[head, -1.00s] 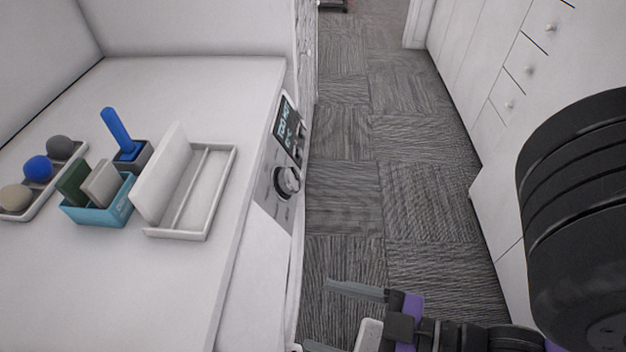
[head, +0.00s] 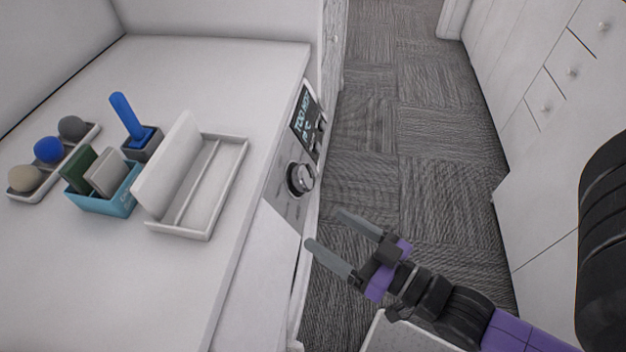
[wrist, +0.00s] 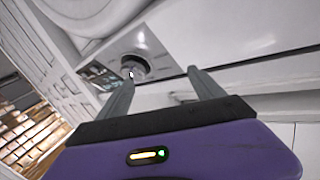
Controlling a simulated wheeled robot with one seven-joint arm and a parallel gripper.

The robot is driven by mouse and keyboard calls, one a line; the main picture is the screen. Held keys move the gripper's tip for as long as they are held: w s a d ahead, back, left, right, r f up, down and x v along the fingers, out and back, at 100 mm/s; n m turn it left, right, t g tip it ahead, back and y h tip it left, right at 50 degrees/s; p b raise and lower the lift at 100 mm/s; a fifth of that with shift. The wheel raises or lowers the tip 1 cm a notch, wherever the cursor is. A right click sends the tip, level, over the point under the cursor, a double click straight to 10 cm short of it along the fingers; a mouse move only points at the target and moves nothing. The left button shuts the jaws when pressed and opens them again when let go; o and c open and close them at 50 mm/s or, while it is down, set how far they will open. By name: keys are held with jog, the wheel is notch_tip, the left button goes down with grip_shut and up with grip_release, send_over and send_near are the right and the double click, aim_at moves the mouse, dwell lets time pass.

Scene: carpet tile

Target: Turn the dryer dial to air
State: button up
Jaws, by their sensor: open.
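The dryer's round silver dial (head: 301,178) sits on the grey front control panel (head: 287,205), below a dark display (head: 304,115) with light text. My gripper (head: 324,228) is open and empty, just below and in front of the dial, apart from it in the head view. In the wrist view the dial (wrist: 133,67) lies beyond my finger tips, nearer the left finger. The gripper (wrist: 196,76) has its two fingers spread there. The dial's markings are too small to read.
On the white top are a white tray (head: 232,172), a teal box (head: 107,203), a blue-handled brush (head: 128,115) in a dark holder, and a tray of balls (head: 62,168). White cabinets (head: 545,160) stand to the right. The carpeted aisle (head: 410,130) is clear.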

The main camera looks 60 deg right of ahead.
aim_at(311, 185)
jog(key=shift+w+d+f+m+h+p, duration=0.2)
jog(key=shift+w+d+m+h+p, duration=0.1)
jog(key=shift+w+d+m, duration=1.2)
jog(key=shift+w+d+f+m+h+p, duration=0.2)
jog(key=shift+w+d+m+h, duration=0.1)
jog(key=shift+w+d+m, duration=1.15)
jog(key=shift+w+d+f+m+h+p, duration=0.25)
jog(key=shift+w+d+m, duration=0.8)
jog(key=shift+w, duration=0.8)
jog(key=shift+d, duration=0.2)
jog(key=c, duration=1.4)
